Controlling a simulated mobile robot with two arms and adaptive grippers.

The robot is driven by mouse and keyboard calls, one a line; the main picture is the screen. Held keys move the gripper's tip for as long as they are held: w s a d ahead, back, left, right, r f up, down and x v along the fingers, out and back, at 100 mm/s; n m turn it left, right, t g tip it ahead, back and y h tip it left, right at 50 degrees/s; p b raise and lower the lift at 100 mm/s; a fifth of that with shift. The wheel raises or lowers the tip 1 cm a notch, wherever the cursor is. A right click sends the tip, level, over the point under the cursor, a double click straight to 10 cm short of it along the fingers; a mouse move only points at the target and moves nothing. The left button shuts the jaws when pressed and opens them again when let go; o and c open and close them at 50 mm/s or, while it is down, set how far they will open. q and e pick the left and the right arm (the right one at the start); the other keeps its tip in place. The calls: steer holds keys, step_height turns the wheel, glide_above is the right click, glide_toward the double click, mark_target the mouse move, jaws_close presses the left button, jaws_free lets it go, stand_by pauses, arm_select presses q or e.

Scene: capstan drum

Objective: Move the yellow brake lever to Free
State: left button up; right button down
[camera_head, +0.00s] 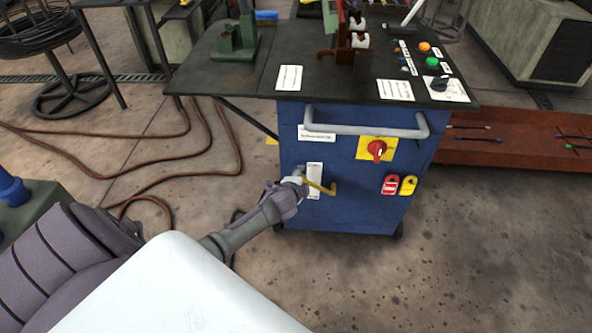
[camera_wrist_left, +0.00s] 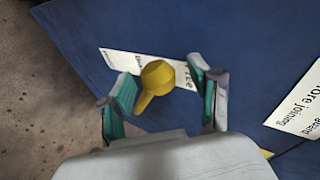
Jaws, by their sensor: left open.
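The yellow brake lever (camera_head: 321,187) is on the lower front of the blue cabinet (camera_head: 357,212), over a narrow white label (camera_head: 314,169). In the head view it runs right and slightly down from my gripper. My left gripper (camera_head: 303,182) is at the lever's left part and hides some of it. In the left wrist view my left gripper (camera_wrist_left: 162,82) is open, with one teal-padded finger on each side of the lever (camera_wrist_left: 156,77). The lever's round end faces the camera; I cannot tell whether a finger touches it. The label's text (camera_wrist_left: 122,61) is partly hidden. My right gripper is not in view.
Above are a grey handle bar (camera_head: 365,130) and a red rotary switch (camera_head: 376,149) on a yellow plate. Brown cables (camera_head: 175,160) lie on the floor at left. The floor in front of the cabinet is clear.

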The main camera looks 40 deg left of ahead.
arm_select(q)
steer(key=v, duration=1.1)
